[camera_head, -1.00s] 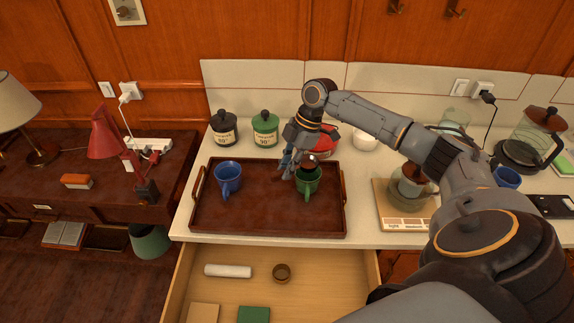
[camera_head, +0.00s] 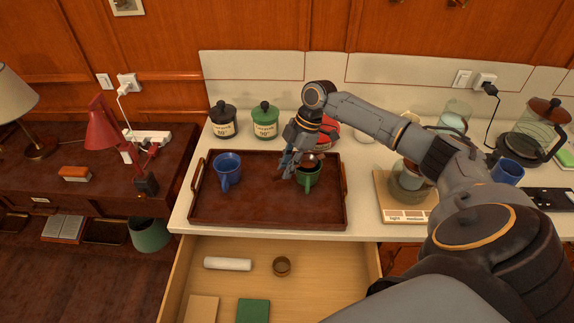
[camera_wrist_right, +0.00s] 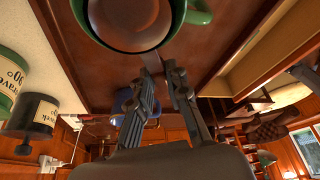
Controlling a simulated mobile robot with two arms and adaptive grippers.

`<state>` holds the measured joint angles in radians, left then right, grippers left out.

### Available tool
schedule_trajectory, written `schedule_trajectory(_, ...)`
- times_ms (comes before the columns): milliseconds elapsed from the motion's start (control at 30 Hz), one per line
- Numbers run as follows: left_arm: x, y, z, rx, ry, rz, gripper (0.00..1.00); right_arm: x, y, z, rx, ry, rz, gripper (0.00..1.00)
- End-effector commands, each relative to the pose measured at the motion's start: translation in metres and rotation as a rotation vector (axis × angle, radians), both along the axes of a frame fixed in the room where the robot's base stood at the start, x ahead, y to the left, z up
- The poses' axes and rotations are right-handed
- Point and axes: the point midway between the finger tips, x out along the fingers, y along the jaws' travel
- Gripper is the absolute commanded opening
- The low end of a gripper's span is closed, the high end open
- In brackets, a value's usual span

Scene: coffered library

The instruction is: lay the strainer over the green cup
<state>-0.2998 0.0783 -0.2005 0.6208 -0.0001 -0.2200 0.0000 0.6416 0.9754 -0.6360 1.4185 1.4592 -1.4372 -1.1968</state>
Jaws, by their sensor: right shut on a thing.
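The green cup (camera_head: 308,178) stands on the right part of the brown tray, its handle toward the front; its rim and handle show at the top of the wrist view (camera_wrist_right: 199,15). The strainer (camera_wrist_right: 130,25) has a brown round bowl and a thin grey handle. Its bowl appears to be over the cup's mouth; I cannot tell whether it rests on the rim. My right gripper (camera_head: 287,170), just left of the cup, is shut on the strainer's handle; its fingers (camera_wrist_right: 160,82) flank the handle. My left gripper is not in view.
The blue cup (camera_head: 228,168) stands on the left of the tray (camera_head: 260,212). Two canisters, black (camera_head: 222,120) and green (camera_head: 264,121), stand behind. A scale (camera_head: 403,211) with a glass vessel is at right. An open drawer (camera_head: 345,285) lies in front.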

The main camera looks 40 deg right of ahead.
Motion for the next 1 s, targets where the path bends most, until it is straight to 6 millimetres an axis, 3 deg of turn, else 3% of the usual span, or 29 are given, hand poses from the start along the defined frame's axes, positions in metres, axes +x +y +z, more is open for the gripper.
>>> schedule_trajectory(467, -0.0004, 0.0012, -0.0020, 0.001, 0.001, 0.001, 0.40, 0.0001, 0.0001, -0.0058, 0.000, 0.000, 0.000, 0.00)
schedule_trajectory(500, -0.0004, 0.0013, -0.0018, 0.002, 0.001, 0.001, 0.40, 0.0001, 0.0001, -0.0055, 0.000, 0.000, 0.000, 0.22)
schedule_trajectory(600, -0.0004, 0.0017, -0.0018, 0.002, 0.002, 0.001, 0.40, 0.0001, 0.0001, -0.0055, 0.000, 0.000, 0.000, 0.42)
schedule_trajectory(1000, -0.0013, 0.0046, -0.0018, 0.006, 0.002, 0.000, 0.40, -0.0002, -0.0030, 0.0012, 0.000, -0.001, 0.000, 0.42)
